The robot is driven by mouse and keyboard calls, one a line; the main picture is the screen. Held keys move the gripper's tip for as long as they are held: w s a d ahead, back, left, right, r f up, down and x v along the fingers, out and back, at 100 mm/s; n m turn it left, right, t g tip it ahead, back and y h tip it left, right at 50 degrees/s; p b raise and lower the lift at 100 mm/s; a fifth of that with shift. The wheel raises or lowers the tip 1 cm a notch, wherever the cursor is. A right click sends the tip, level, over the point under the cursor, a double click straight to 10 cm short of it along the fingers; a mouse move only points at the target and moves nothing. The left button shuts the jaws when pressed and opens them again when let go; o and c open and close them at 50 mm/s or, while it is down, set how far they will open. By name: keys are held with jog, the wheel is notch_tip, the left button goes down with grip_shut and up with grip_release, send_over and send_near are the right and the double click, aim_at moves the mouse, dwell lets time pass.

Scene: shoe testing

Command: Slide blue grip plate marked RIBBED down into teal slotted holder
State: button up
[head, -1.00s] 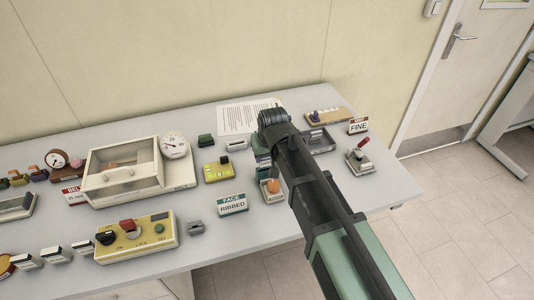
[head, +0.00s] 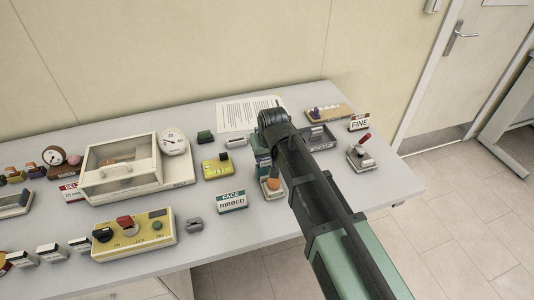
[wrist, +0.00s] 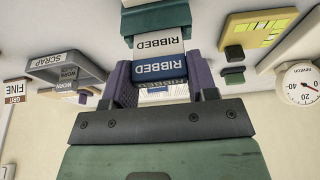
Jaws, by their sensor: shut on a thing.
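In the wrist view my gripper (wrist: 159,78) has its two purple fingers on either side of a blue plate (wrist: 160,66) lettered RIBBED and is shut on it. Directly beyond the plate is a white face (wrist: 160,44), also lettered RIBBED, with the teal slotted holder (wrist: 157,18) behind it at the top edge. The plate looks close to the holder; I cannot tell whether it is in the slot. In the head view my arm hides the gripper and plate; teal parts (head: 262,158) show just left of the arm.
A FACE RIBBED sign (head: 232,202) stands left of the arm. A yellow device (head: 217,167) and a dial box (head: 135,172) are farther left. A SCRAP tray (wrist: 66,67) and FINE sign (wrist: 15,88) show in the wrist view. A red-handled lever (head: 361,150) stands at right.

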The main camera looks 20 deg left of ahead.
jog(key=shift+f+b, duration=0.75)
jog(key=shift+f, duration=0.05)
jog(key=o, duration=1)
jog(key=p+v, duration=1)
jog(key=v, duration=0.1)
jog(key=shift+s+f, duration=0.1)
jog(key=s+d+f+m+g+b, duration=0.1)
jog(key=s+d+m, duration=0.1)
jog(key=d, duration=0.9)
jog(key=s+d+f+m+g+h+b, duration=0.1)
jog(key=s+d+f+m, duration=0.1)
jog(key=d, duration=0.9)
jog(key=s+d+f+m+h+b, duration=0.1)
jog(key=s+d, duration=0.3)
jog(key=d, duration=0.7)
jog(key=shift+s+f+m+g+b, duration=0.1)
jog(key=shift+f+m+g+b, duration=0.3)
jog(key=shift+f+m+b, duration=0.4)
